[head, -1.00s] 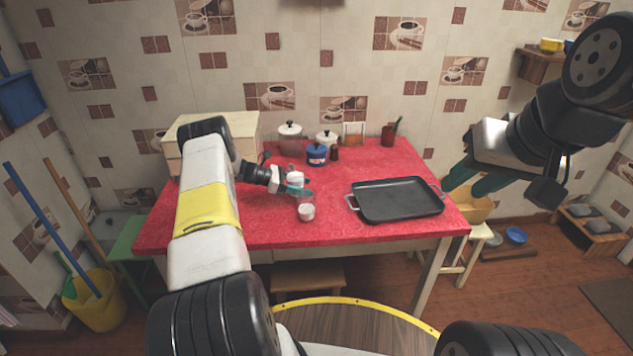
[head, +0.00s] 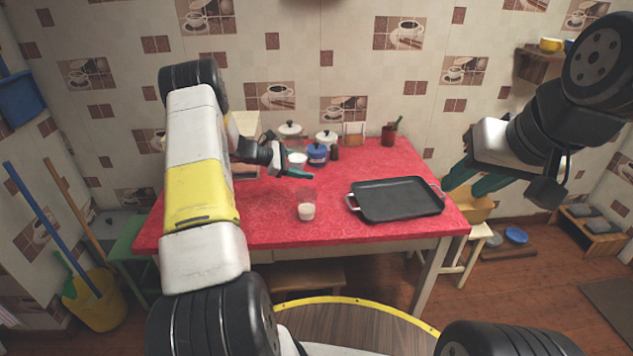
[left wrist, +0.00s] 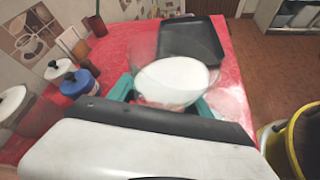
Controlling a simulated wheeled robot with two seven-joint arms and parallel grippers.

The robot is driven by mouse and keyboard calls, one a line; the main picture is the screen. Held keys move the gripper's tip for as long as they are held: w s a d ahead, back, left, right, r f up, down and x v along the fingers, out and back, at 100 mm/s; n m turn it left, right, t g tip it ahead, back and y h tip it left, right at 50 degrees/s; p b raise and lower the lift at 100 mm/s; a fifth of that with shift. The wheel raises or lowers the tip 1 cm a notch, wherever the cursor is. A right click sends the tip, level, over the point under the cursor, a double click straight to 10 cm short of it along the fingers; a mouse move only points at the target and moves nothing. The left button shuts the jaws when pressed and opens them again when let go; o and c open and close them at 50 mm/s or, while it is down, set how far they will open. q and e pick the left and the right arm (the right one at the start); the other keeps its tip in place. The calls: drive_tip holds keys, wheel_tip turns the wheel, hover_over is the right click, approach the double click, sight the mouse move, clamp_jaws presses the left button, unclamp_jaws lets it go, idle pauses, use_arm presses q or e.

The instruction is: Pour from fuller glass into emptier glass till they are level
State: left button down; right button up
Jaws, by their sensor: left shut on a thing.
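My left gripper (head: 296,172) is shut on a clear glass with white liquid (head: 297,159), held above the red table. In the left wrist view this held glass (left wrist: 172,76) sits between the teal fingers, and its broad white surface shows through the blurred clear wall. It looks roughly upright; its exact fill level is hard to read. A second clear glass (head: 306,210) stands upright on the table, below and slightly right of the held one, with white liquid in its lower part. My right gripper (head: 474,180) is empty and open, at the right, away from both glasses.
A black tray (head: 398,199) lies right of the standing glass. Behind stand a blue pot (head: 316,153), white-lidded pots (head: 289,131) and a dark red utensil cup (head: 388,135). A pale box (head: 245,124) is at the back left. The table (head: 270,226) is clear around the standing glass.

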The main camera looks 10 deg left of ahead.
use_arm(q)
drive_tip(key=shift+s+d+f+m, duration=0.25)
drive_tip(key=shift+m, duration=0.15)
drive_tip(key=shift+t+y, duration=0.3)
drive_tip(key=shift+t, duration=0.1)
drive_tip(key=shift+s+d+r+m+t, duration=0.25)
drive_tip(key=shift+r+m+t, duration=0.1)
drive_tip(key=shift+m, duration=0.15)
drive_tip(key=shift+s+r, duration=0.1)
drive_tip(key=shift+a+r+m+t+y, duration=0.15)
drive_tip(key=shift+r+m+t+y, duration=0.35)
drive_tip(key=shift+m, duration=0.1)
drive_tip(key=shift+s+f+m, duration=0.15)
drive_tip(key=shift+s+m, duration=0.15)
drive_tip(key=shift+s, duration=0.35)
idle(0.9)
drive_tip(key=shift+w+d+t, duration=0.2)
drive_tip(key=shift+t, duration=0.05)
idle(0.5)
drive_tip(key=shift+d, duration=0.15)
drive_tip(key=shift+s+f+m, duration=0.15)
drive_tip(key=shift+m, duration=0.15)
idle(1.1)
